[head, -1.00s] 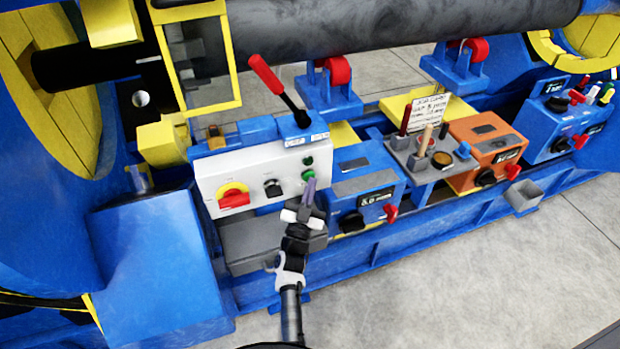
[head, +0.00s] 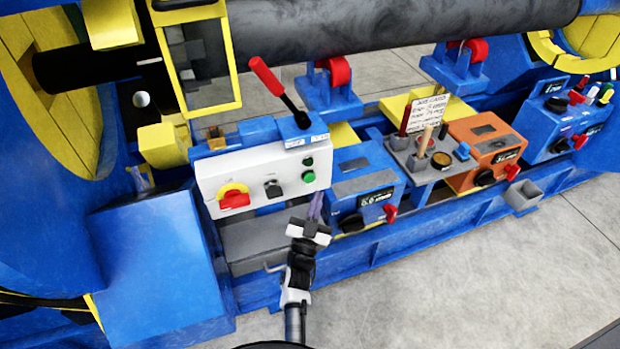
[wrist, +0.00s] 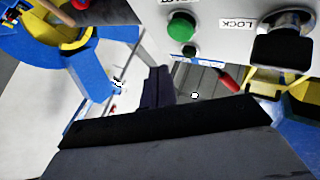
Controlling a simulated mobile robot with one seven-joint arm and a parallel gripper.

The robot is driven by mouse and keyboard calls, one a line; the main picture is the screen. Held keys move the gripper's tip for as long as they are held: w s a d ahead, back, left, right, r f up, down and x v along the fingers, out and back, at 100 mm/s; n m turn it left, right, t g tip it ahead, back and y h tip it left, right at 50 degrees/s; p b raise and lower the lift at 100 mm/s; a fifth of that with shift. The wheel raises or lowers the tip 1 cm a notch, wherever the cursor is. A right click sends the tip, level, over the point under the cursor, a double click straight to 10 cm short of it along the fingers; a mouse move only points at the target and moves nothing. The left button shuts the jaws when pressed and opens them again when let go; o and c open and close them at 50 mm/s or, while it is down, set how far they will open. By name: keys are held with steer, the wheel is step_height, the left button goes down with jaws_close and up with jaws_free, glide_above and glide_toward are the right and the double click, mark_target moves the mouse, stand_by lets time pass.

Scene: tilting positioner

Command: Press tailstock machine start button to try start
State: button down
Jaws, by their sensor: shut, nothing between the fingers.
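The white control panel (head: 245,172) faces me on the left part of the blue machine. It carries a round green button (head: 309,177), a small dark green round part (head: 308,161) above it, a black selector (head: 272,188) and a red-and-yellow rotary switch (head: 233,198). My gripper (head: 316,203) is shut and empty, below the green button and apart from it. In the wrist view the green button (wrist: 181,26) is at the top, beside a "LOCK" label and the selector (wrist: 283,38). The shut fingers (wrist: 156,88) show below it. Other panel lettering is unreadable.
A red-handled lever (head: 266,76) rises above the panel. A blue box (head: 362,185) with a knob and red handle stands close right of my gripper. An orange box (head: 486,150) and another blue control box (head: 565,120) stand farther right. Open floor lies in front.

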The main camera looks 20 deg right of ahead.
steer(key=shift+s, duration=1)
